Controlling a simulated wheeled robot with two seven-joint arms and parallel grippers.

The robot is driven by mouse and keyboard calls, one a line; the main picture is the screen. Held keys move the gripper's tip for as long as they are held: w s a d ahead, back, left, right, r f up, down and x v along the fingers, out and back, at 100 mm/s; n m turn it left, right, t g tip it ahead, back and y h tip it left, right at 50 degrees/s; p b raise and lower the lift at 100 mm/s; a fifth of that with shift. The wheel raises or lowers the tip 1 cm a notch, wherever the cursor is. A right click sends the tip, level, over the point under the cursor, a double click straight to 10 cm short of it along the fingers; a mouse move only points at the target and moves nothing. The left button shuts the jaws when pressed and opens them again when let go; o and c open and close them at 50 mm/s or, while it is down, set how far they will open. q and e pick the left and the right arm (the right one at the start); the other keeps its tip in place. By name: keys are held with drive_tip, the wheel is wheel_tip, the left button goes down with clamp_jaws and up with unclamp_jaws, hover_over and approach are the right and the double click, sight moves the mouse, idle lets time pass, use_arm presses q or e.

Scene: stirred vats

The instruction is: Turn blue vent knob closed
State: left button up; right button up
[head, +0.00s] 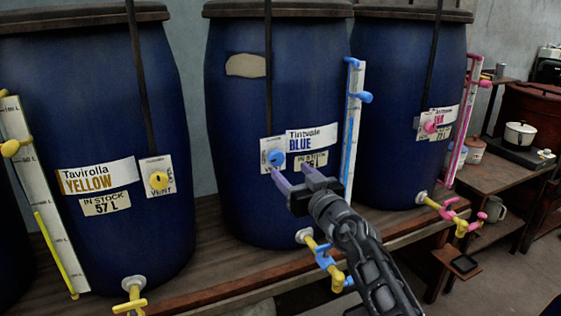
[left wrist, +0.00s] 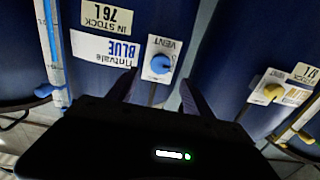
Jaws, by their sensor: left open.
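The blue vent knob (head: 276,158) sits on a white vent plate on the middle vat (head: 235,110), left of its label reading "Tintvale BLUE" (head: 312,140). In the left wrist view, upside down, the blue knob (left wrist: 160,64) shows between and beyond the two fingers. My left gripper (head: 291,177) is open and empty, its purple fingertips just below the knob in the head view. A gap to the knob seems to remain, but its depth is hard to judge. My right gripper is not in view.
A yellow vent knob (head: 159,180) is on the left vat, and a pink one (head: 430,127) on the right vat. A blue sight-gauge (head: 354,130) stands right of the middle vat. Below is a blue-handled tap (head: 325,256) beside my arm. The wooden bench edge (head: 215,300) runs in front.

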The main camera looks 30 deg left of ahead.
sight(278, 159)
use_arm(q)
drive_tip(key=p+x, duration=0.2)
drive_tip(key=x, duration=0.6)
drive_tip(key=shift+d, duration=0.1)
drive_tip(key=shift+c, duration=0.5)
clamp_jaws()
